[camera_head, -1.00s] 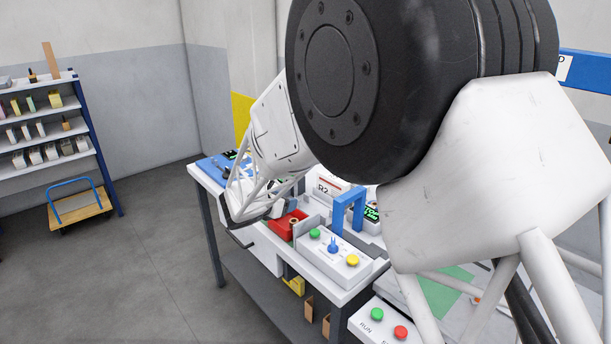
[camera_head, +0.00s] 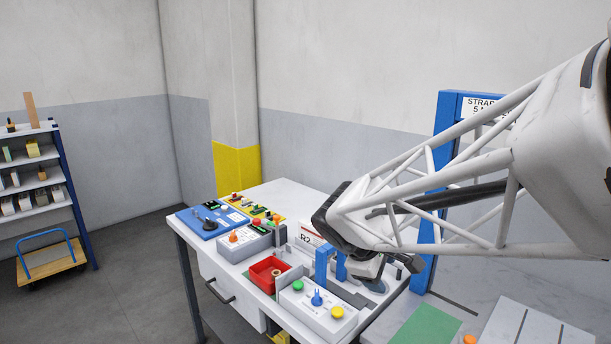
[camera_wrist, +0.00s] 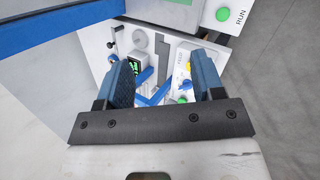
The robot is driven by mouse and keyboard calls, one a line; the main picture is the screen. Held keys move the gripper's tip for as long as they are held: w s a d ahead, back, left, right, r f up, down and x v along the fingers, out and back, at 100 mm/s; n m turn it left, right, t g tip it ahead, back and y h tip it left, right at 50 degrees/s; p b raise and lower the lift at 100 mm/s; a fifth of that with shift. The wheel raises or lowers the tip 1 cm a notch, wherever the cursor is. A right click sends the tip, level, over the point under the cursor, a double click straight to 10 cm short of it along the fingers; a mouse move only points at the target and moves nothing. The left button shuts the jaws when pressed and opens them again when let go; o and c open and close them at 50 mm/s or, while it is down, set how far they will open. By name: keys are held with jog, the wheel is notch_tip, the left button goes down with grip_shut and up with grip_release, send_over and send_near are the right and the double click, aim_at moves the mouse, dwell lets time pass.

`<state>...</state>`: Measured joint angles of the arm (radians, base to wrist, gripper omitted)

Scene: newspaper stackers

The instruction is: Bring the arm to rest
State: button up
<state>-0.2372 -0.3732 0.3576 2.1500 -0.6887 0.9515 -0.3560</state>
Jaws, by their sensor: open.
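My gripper (camera_wrist: 162,84) is open in the wrist view, its two blue-padded fingers well apart. I see nothing held between them. Past the fingers lie a blue bar and a white panel with a yellow button (camera_wrist: 184,99). In the head view my white lattice arm reaches in from the right over the white workbench (camera_head: 273,194). Its end is above the bench's right part, near a blue arch-shaped frame (camera_head: 322,262). The fingers are small and partly hidden there.
A control box (camera_head: 318,310) with green, blue and yellow controls stands at the bench's front, beside a red bin (camera_head: 268,273). A tall blue frame (camera_head: 447,115) rises behind my arm.

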jog(key=s+d+m+y, duration=0.3)
jog(key=s+m, duration=0.8)
jog(key=s, duration=1)
jog(key=y, duration=0.2)
jog(key=shift+s+d+r+m+g+y, duration=0.2)
jog(key=shift+m+g+y, duration=0.1)
jog(key=shift+g+y, duration=0.1)
